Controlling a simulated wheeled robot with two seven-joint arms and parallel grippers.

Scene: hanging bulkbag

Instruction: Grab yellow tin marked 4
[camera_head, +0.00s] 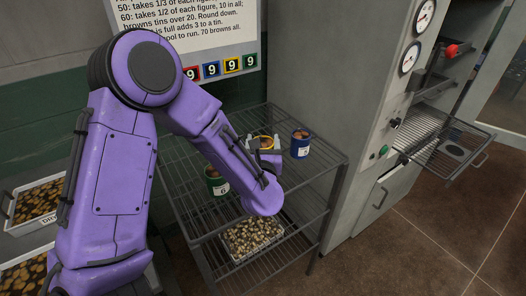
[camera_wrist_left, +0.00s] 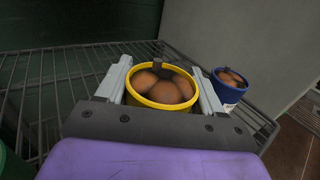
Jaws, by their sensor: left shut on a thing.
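The yellow tin (camera_wrist_left: 161,103) is filled with brown round pieces and stands upright between the fingers of my left gripper (camera_wrist_left: 163,82) in the left wrist view. My left gripper (camera_head: 264,145) is shut on the tin, with one finger on each side. In the head view the yellow tin's rim (camera_head: 263,138) shows at the wire shelf, partly hidden by my gripper and arm. Its number is not readable in either view. My right gripper is not in view.
A blue tin (camera_head: 300,145) stands close on the right, also in the left wrist view (camera_wrist_left: 226,93). A green tin (camera_head: 215,183) stands on the wire rack (camera_head: 325,158) to the left. A tray of pieces (camera_head: 250,238) sits lower. A grey cabinet (camera_head: 330,70) stands behind.

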